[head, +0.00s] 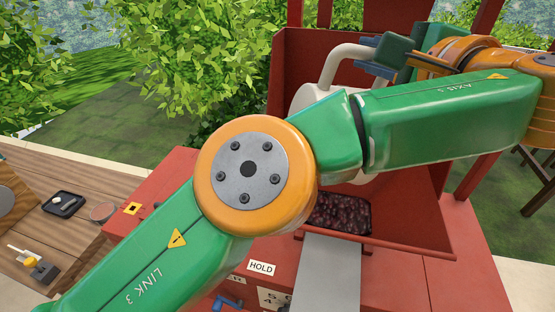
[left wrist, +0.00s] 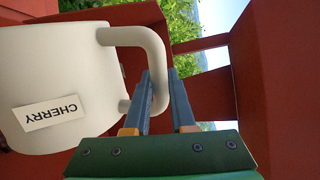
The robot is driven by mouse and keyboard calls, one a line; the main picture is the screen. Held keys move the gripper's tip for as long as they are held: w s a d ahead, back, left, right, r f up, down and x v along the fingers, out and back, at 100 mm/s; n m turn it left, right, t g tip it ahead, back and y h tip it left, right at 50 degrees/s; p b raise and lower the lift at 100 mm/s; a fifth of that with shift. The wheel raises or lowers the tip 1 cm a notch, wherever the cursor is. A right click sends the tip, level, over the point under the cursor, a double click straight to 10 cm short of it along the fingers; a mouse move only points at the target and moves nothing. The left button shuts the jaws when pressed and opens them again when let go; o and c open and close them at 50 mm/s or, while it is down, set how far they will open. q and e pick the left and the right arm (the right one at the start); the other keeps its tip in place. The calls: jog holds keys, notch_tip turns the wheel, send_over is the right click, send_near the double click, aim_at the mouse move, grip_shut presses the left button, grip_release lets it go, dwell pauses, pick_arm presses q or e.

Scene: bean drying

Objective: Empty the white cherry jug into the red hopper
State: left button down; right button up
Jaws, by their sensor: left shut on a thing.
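The white cherry jug (head: 310,97) is over the red hopper (head: 425,222), tilted, with its lower part hidden behind my left arm. The left wrist view shows the jug (left wrist: 50,60) with a CHERRY label upside down. My left gripper (head: 363,55) is shut on the jug's handle (head: 338,62). In the left wrist view the two blue fingers of the gripper (left wrist: 165,95) stand on either side of the handle (left wrist: 155,50). Dark red cherries (head: 342,214) lie in the bottom of the hopper. The jug's mouth is hidden. My right gripper is not in view.
A grey chute (head: 330,270) runs forward from the hopper. A sign reading HOLD (head: 261,268) is on the red machine front. Bushes stand behind.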

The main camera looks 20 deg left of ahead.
aim_at(311, 89)
pick_arm(q)
jog(key=a+b, duration=0.1)
jog(key=b, duration=0.1)
jog(key=a+f+b, duration=0.1)
jog(key=b, duration=0.2)
jog(key=shift+s+f+n, duration=0.2)
jog(key=shift+s+n, duration=0.05)
jog(key=shift+n, duration=0.15)
jog(key=a+b, duration=0.1)
jog(key=s+a+n+b, duration=0.1)
jog(key=b, duration=0.1)
jog(key=a+h+b, duration=0.1)
jog(key=b, duration=0.1)
jog(key=shift+s+a, duration=0.15)
jog(key=shift+s, duration=0.2)
jog(key=shift+s+a+r+n, duration=0.1)
jog(key=shift+a+r+n, duration=0.1)
jog(key=shift+r+n, duration=0.1)
jog(key=b, duration=0.2)
jog(key=s+a+f+n+b, duration=0.1)
jog(key=b, duration=0.1)
jog(key=shift+s+a+f, duration=0.1)
jog(key=shift+a+f, duration=0.05)
jog(key=shift+a, duration=0.15)
jog(key=s+a+n+t+h+b, duration=0.1)
jog(key=s+a+n+b, duration=0.2)
jog(key=a+b, duration=0.3)
jog(key=shift+s+a+n+h+b, duration=0.3)
jog(key=shift+a+n+b, duration=0.1)
jog(key=shift+n, duration=0.1)
